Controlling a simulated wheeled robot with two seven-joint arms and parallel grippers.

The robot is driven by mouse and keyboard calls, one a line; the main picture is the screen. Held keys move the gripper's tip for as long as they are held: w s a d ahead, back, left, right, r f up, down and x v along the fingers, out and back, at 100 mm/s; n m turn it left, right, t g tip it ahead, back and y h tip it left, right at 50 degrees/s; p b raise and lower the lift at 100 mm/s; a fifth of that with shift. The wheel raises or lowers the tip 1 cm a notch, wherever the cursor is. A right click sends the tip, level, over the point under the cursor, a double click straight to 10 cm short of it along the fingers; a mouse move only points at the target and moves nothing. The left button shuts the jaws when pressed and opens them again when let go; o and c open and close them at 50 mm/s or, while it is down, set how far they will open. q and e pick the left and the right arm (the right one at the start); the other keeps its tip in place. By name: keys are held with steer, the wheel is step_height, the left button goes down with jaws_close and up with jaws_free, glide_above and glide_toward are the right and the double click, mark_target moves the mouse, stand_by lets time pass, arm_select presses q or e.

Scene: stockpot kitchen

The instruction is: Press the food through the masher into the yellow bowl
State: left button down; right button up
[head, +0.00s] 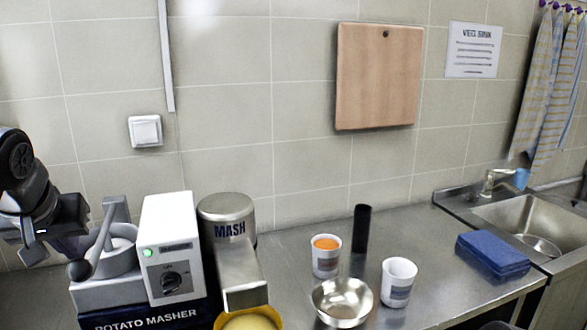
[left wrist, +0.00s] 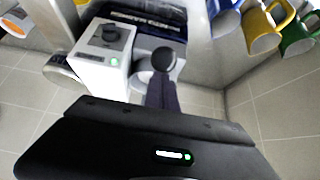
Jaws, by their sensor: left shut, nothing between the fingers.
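The potato masher (head: 150,318) stands at the left of the counter, with a white control box (head: 170,250) whose green light is lit. Its grey lever ends in a black ball knob (head: 80,270), which also shows in the left wrist view (left wrist: 164,59). A metal "MASH" cylinder and spout (head: 240,275) stand on its right. The yellow bowl (head: 248,322) is below the spout, cut off by the frame. My left gripper (head: 78,228) is shut and empty, left of the lever; in the left wrist view its dark fingers (left wrist: 162,92) point toward the knob. Contact cannot be told. My right gripper is not visible.
A cup with orange content (head: 326,258), a white cup (head: 398,282), a metal bowl (head: 342,302) and a black cylinder (head: 362,228) stand right of the masher. Blue cloths (head: 493,254) lie by the sink (head: 535,218). Coloured mugs (left wrist: 265,28) show in the left wrist view.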

arm_select(q)
steer(key=shift+r+p, duration=2.75)
steer(key=shift+r, duration=0.35)
